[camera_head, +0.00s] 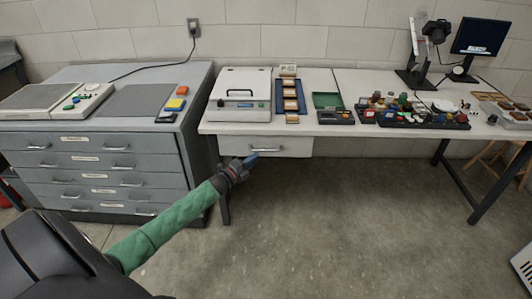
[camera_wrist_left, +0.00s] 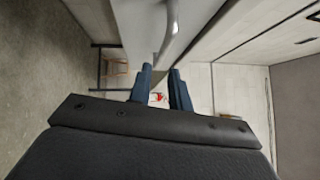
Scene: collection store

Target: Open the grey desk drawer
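The grey desk drawer (camera_head: 291,146) hangs under the left end of the white desk and looks shut, with its front in line with the desk edge. It has a metal bar handle (camera_head: 262,150). In the left wrist view the handle (camera_wrist_left: 171,22) lies ahead of the fingertips, near the top edge, on the pale drawer front (camera_wrist_left: 140,25). My left gripper (camera_head: 252,160) is just in front of and below the handle. Its two blue fingers (camera_wrist_left: 160,75) are apart with a gap between them and nothing visibly held. Any contact with the handle cannot be told. My right gripper is not in view.
A grey cabinet (camera_head: 95,170) with several handled drawers stands left of the desk. The white desk (camera_head: 350,132) carries a white case (camera_head: 240,95), trays and small parts. A black desk leg (camera_head: 225,207) stands below the drawer. The floor (camera_head: 340,220) under the desk is clear.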

